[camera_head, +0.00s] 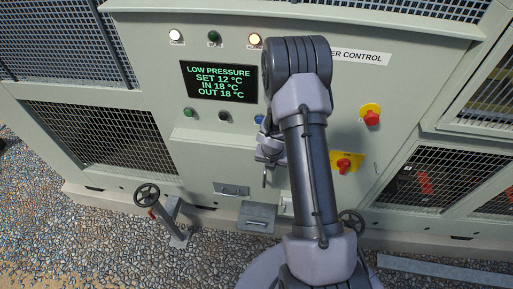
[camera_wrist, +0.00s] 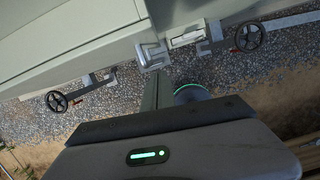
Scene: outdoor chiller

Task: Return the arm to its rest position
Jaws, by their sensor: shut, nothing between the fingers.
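My arm reaches up in front of the chiller's control panel (camera_head: 230,140) in the head view, bends at the top and hangs back down behind its own forearm. My gripper (camera_head: 265,181) shows just left of the forearm, small and partly hidden. It points down, is shut and holds nothing. It is in front of the panel's lower middle, below the row of buttons. The wrist view looks down past the chiller's edge (camera_wrist: 70,45) to the gravel and my own base.
The display (camera_head: 219,82) reads LOW PRESSURE. A red emergency button (camera_head: 371,117) and a red-yellow switch (camera_head: 344,165) are right of my arm. A valve handwheel (camera_head: 147,195) stands at lower left, and a grey box (camera_head: 257,217) is low on the front. Gravel (camera_head: 120,245) lies open at left.

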